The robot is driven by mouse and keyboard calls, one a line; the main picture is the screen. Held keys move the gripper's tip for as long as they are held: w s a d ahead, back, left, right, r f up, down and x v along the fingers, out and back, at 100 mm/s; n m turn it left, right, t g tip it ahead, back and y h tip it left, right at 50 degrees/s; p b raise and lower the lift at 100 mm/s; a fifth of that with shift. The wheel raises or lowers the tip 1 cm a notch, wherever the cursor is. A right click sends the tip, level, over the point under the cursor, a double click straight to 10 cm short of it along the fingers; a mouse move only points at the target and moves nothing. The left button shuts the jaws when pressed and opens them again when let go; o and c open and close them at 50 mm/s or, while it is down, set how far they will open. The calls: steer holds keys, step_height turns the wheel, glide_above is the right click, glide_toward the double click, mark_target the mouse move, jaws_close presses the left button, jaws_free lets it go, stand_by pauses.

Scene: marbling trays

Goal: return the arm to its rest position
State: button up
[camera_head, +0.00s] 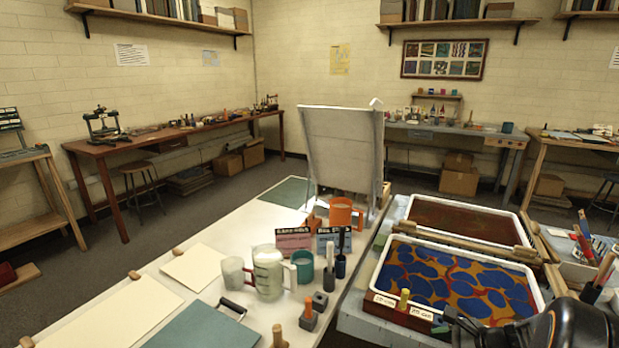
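I see nothing clearly held. The near tray holds a blue, orange and red pattern. A second tray (409,212) behind it holds a dark reddish-brown bath.
A tall pale board (342,150) stands behind. Brushes (601,272) stand at right.

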steer(key=s+a+r+n+g+h+p, duration=0.1)
steer(key=s+a+r+n+h+p, duration=0.2)
steer(key=a+r+n+p, duration=0.2)
steer(key=s+a+r+n+g+h+p, duration=0.1)
steer(key=s+a+r+n+h+p, duration=0.3)
steer(key=a+r+n, duration=0.5)
step_height(320, 180, up, 5)
steer(key=n+p, duration=0.1)
steer(key=n, duration=0.6)
steer(key=shift+s+a+g, duration=0.15)
steer(key=shift+s+g, duration=0.05)
steer(key=shift+g, duration=0.1)
